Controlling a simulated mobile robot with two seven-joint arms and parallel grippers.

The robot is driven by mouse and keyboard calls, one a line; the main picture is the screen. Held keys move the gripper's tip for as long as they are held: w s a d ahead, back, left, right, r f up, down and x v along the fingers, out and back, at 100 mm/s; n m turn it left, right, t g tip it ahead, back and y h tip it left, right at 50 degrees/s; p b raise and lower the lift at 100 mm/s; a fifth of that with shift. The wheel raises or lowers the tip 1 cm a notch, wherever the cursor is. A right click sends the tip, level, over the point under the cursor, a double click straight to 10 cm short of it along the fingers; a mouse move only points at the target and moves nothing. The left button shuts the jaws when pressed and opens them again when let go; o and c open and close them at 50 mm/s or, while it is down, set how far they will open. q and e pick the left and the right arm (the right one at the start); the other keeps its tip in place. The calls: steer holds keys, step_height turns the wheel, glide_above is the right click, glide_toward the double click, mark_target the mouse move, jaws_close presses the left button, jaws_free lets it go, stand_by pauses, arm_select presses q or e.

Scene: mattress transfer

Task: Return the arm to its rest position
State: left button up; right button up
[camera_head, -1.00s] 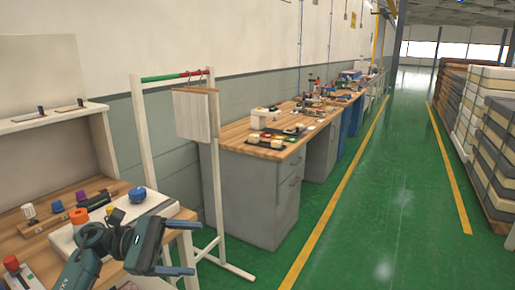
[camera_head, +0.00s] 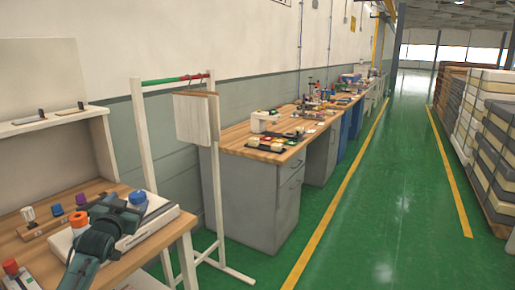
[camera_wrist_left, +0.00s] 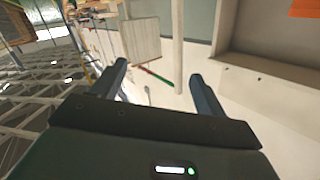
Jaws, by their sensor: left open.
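My left arm comes in from the lower left in the head view and reaches over the near workbench (camera_head: 168,238). My left gripper (camera_head: 116,214) is at its far end, seen from behind, and its fingertips cannot be made out there. In the left wrist view the two fingers of my left gripper (camera_wrist_left: 160,82) stand wide apart with nothing between them. My right gripper is in no view.
A blue round part (camera_head: 137,197), an orange ring (camera_head: 78,218) and a purple part (camera_head: 81,199) sit on the near bench. A white rack with a hanging panel (camera_head: 197,117) stands right of it. The green aisle (camera_head: 365,225) is clear.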

arm_select(q)
steer(key=s+d+f+m+g+h, duration=0.1)
steer(key=s+d+f+g+h, duration=0.1)
steer(key=s+d+f, duration=0.7)
steer(key=s+d+f+m+g+h, duration=0.15)
steer(key=s+d+f, duration=0.25)
steer(key=s+f, duration=0.7)
steer(key=s+d+f+n+g+h, duration=0.1)
steer(key=s+d, duration=0.3)
steer(key=s, duration=0.5)
steer(key=s+d+f+n+g, duration=0.1)
steer(key=s+d+f, duration=0.3)
steer(key=s, duration=0.6)
steer(key=shift+s+f+g+h, duration=0.2)
steer(key=shift+f+g+h, duration=0.15)
steer(key=shift+g, duration=0.1)
steer(key=shift+d, duration=0.1)
